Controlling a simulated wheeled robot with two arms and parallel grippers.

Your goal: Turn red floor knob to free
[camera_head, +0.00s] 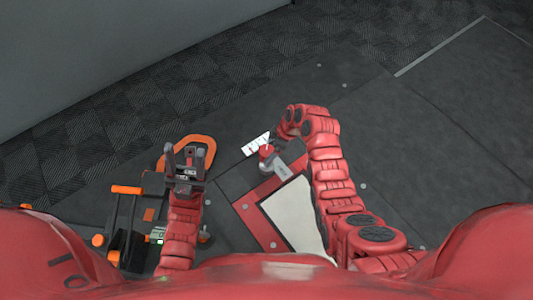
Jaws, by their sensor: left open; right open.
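The red floor knob (266,151) is small and stands at the top corner of a red-framed floor plate, next to a white label (256,144) with dark marks. My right arm reaches past the plate and curls back down. Its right gripper (281,140) is just to the upper right of the knob, partly hidden by my own arm, and I cannot tell whether it touches the knob. My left gripper (186,160) is open and empty, well to the left of the knob, above an orange-handled device.
The red plate (247,211) has a pale panel (294,214) in its middle. The device with an orange loop handle (208,142) and black frame stands at the left. A grey wall (90,50) is at the upper left. Dark floor at the right is clear.

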